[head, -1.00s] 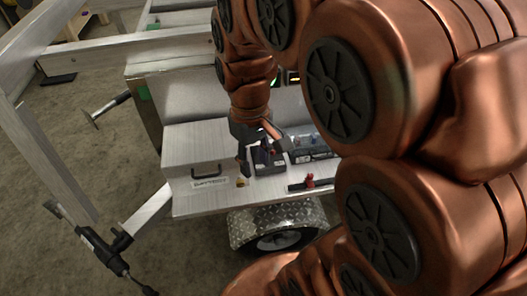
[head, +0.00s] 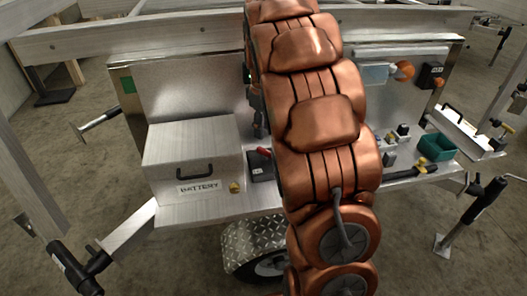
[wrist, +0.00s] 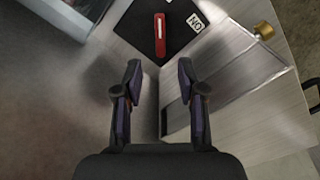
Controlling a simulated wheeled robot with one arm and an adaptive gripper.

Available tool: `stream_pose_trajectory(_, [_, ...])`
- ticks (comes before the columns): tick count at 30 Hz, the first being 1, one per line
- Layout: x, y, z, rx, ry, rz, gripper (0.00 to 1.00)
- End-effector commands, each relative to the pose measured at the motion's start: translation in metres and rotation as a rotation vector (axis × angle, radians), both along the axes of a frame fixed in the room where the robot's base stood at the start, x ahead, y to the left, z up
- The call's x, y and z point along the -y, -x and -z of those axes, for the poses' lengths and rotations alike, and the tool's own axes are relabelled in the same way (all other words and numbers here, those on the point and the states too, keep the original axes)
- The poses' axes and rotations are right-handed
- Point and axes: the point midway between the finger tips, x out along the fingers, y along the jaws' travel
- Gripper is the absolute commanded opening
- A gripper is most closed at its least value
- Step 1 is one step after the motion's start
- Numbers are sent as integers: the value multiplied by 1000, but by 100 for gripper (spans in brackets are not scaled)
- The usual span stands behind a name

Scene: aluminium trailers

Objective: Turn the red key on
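The red key (wrist: 160,36) is a slim red handle on a black plate (wrist: 138,30) in the wrist view. In the head view a red bit of it (head: 264,152) shows above a black box (head: 261,168), just left of my arm. My gripper (wrist: 161,80) is open and empty in the wrist view. Its two dark fingers point toward the key, which lies ahead of the gap between them, apart from both. In the head view my arm hides most of the gripper and the key's surroundings.
A metal box labelled BATTERY (head: 190,160) stands left of the black box on the trailer shelf. A brass knob (wrist: 264,31) is right of the plate in the wrist view. A green bin (head: 436,147) and several fittings lie on the right.

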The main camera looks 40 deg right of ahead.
Motion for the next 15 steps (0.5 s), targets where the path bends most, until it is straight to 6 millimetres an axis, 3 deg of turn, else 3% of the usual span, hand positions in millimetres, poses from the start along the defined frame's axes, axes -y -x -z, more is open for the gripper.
stream_pose_trajectory(5, [0,0,12,0,-1,0,40])
stream_pose_trajectory(15, [0,1,60,-1,-1,1,40])
